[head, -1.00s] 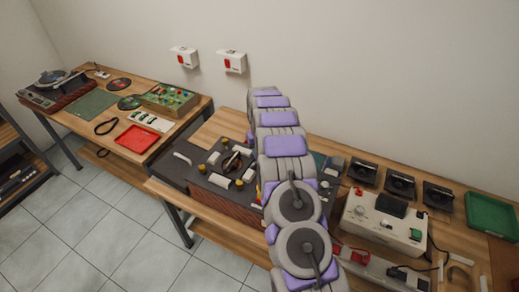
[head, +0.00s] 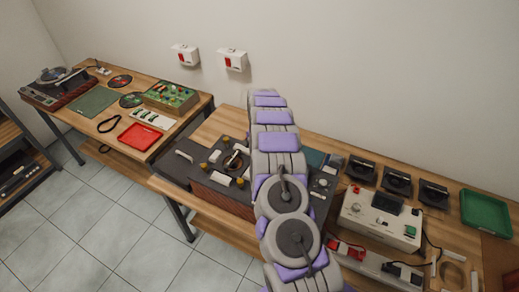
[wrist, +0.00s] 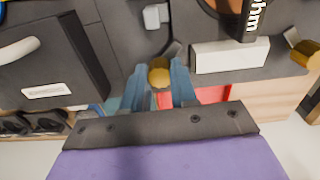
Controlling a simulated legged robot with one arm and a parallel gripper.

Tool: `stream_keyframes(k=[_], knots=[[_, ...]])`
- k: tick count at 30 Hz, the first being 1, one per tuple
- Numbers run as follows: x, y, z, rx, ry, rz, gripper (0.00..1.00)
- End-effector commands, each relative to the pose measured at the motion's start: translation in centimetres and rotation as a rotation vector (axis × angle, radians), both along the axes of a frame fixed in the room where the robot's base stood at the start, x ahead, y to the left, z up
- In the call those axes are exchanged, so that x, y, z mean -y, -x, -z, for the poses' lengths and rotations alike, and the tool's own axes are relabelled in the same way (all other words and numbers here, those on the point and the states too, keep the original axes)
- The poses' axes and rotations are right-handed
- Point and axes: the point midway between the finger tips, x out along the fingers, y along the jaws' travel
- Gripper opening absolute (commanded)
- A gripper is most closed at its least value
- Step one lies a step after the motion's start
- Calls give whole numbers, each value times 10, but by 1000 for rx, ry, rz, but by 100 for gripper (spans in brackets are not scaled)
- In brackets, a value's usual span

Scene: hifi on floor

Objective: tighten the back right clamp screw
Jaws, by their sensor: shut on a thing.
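In the wrist view my gripper (wrist: 158,84) has its two blue fingers on either side of a round brass clamp screw (wrist: 159,74) and is shut on it. Whether the screw turns or how tight it is cannot be told. In the head view my arm hides the gripper and this screw. The dark clamp fixture (head: 211,182) stands on the bench, with a round ring in its middle. Other brass screws show at its back (head: 226,140), left (head: 204,167) and front (head: 240,182). One more brass screw (wrist: 306,54) shows at the right of the wrist view.
A white block (wrist: 230,55) lies close right of the fingers, and a small grey block (wrist: 156,16) lies beyond. A white instrument box (head: 382,217) stands right of my arm, near a green tray (head: 486,213). A red tray (head: 139,138) lies on the left bench.

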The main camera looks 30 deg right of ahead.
Motion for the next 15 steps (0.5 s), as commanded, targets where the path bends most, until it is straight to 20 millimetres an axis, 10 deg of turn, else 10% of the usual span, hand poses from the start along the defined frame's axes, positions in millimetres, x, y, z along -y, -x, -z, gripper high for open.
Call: stream_keyframes(k=[15], knots=[[1,-4,-4,14,4,45,0]])
